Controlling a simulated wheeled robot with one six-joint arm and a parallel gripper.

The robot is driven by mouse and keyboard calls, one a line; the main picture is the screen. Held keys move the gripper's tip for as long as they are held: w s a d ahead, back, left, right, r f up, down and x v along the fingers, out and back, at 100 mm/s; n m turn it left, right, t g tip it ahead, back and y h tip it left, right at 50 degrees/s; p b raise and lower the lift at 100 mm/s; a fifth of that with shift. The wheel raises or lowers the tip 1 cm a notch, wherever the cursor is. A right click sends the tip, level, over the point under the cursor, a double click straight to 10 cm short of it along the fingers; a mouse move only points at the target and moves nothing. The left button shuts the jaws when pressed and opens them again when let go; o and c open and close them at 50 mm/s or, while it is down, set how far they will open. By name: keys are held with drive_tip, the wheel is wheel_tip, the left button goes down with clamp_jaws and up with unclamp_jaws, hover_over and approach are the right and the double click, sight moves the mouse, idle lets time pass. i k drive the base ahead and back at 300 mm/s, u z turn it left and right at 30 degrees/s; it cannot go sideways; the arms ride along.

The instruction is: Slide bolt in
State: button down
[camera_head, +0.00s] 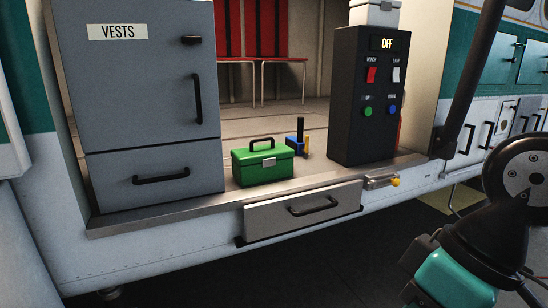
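A small metal bolt (378,182) with a yellow knob (395,181) is mounted on the front of the sill, just right of the drawer. The knob is at the bolt's right end. Whether the bolt's rod reaches past its housing is too small to tell. A grey drawer (303,211) with a black handle sits under the sill. My arm shows at the lower right, with black joints and a teal part. My gripper (420,258) seems to be its dark end left of the teal part. It is apart from the bolt, and its fingers cannot be made out.
A green toolbox (264,165) and a small blue and yellow item (299,141) stand on the floor above the drawer. A black control box (367,110) reading OFF stands above the bolt. A grey VESTS cabinet (140,80) is at left. Space before the bolt looks clear.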

sight(396, 183)
drive_tip(key=k, duration=0.65)
drive_tip(key=z, duration=0.55)
drive_tip(key=i, duration=1.75)
drive_tip(key=u, duration=0.65)
